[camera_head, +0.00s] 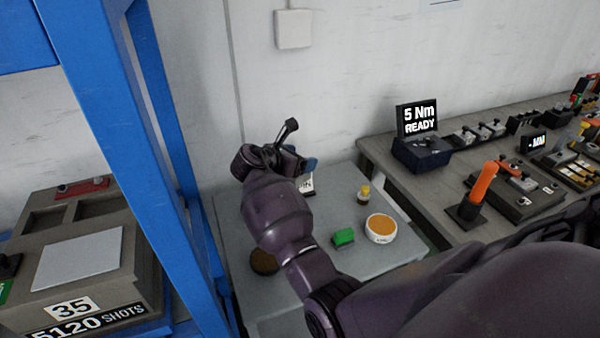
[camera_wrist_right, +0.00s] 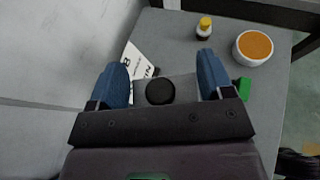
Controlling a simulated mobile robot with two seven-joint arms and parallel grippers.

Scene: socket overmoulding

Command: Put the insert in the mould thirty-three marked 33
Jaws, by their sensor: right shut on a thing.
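My right gripper (camera_head: 300,158) reaches over the grey side table, seen mostly from behind its wrist. In the right wrist view its two blue fingers (camera_wrist_right: 162,66) stand wide apart, shut on a grey piece (camera_wrist_right: 185,87) with a black round disc (camera_wrist_right: 160,92) facing the camera. This piece may be the insert; in the head view the hand hides it. A mould block (camera_head: 75,240) at the left is marked 35, with "5120 SHOTS" below. No mould marked 33 shows in either view. My left gripper is not in view.
The side table (camera_head: 230,225) holds a white bowl of orange material (camera_head: 380,228), a yellow-capped bottle (camera_head: 363,195), a green block (camera_head: 343,237) and a brown round thing (camera_head: 264,262). A blue post (camera_head: 130,150) separates it from the mould. A workbench (camera_head: 450,205) stands right.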

